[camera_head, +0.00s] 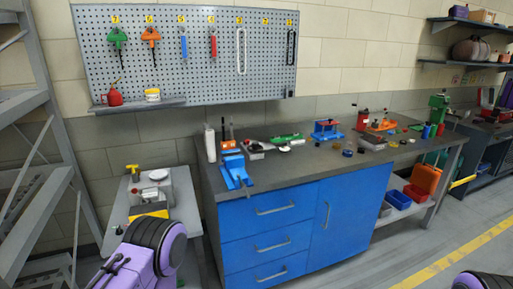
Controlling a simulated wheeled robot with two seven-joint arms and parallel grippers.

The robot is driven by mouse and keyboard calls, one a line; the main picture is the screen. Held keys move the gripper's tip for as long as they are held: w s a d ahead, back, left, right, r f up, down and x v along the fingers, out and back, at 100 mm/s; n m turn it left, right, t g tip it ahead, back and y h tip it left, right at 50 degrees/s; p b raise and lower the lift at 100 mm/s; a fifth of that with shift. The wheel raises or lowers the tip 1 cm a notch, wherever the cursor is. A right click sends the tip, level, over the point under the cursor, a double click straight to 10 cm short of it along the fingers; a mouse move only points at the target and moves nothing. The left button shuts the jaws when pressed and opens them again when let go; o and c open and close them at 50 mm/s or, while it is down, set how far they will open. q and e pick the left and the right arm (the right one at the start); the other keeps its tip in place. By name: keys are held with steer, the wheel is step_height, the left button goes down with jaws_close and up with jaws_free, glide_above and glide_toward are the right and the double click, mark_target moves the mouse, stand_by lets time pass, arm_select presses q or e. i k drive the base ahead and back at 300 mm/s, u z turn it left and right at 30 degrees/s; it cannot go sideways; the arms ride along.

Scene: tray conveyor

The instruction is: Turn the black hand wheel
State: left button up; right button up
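I cannot pick out the black hand wheel for certain. A grey-white machine (158,194) with a yellow knob stands on a low stand at the lower left, partly hidden by my purple and black left arm. A red device (364,120) with a dark top part stands at the back of the workbench, and a green machine (438,104) stands at its right end; both are too small to show a wheel clearly. Only purple and black parts of my arms show, at the lower left and the bottom right corner. Neither gripper can be made out.
The workbench (290,180) has blue drawers and carries a blue vise (234,170) and several small parts. A pegboard (185,75) with tools hangs behind. A grey metal frame (35,180) stands at far left. The floor (400,255) at front right is clear.

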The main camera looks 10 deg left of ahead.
mark_target(255, 145)
steer(key=z, duration=1.25)
steer(key=i, duration=1.1)
steer(key=u, duration=1.7)
